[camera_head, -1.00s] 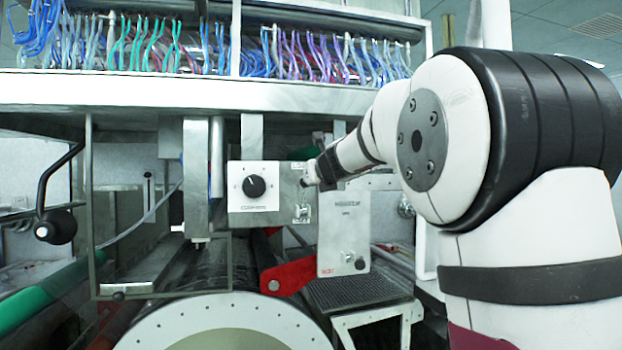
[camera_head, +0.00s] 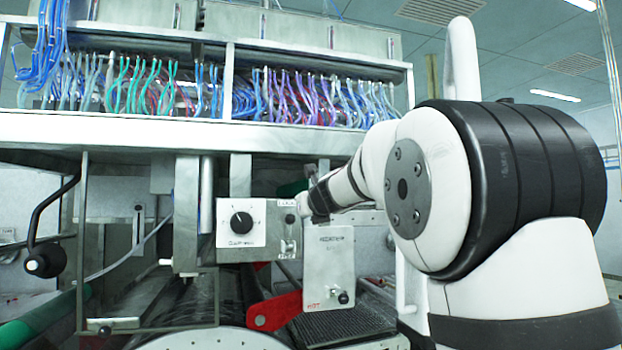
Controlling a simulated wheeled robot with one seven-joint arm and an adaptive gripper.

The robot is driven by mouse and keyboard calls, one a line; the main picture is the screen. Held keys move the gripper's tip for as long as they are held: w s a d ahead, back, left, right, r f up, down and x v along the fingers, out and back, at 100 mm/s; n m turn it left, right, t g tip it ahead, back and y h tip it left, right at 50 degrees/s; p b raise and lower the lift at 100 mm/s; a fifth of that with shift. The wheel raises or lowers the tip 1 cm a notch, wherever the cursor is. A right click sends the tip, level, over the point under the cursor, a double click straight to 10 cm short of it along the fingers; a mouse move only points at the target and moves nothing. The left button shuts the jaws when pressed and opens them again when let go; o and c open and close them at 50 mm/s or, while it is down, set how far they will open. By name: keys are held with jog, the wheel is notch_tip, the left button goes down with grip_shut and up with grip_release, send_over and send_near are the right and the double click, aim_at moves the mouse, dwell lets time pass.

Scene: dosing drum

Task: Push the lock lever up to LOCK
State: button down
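The control panel (camera_head: 262,240) hangs below the machine's steel beam. On its right part is a small dark lever knob (camera_head: 289,218), which I take to be the lock lever, with a small pale label (camera_head: 286,203) above it. The label is too small to read surely. My gripper (camera_head: 302,206) is just right of the knob and label, at the panel's right edge. I cannot tell whether it touches the lever. Its fingers are small and dark here, so their opening does not show.
A white dial plate with a black knob (camera_head: 241,222) is on the panel's left part. A hanging metal plate (camera_head: 329,266) is below my gripper. A red arm (camera_head: 274,311) sits lower. Tubes (camera_head: 320,98) run above the beam. A black-handled crank (camera_head: 44,262) is at left.

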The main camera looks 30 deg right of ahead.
jog(key=s+r+p, duration=0.3)
jog(key=r, duration=0.3)
jog(key=shift+a+r, duration=0.25)
jog(key=shift+r, duration=0.1)
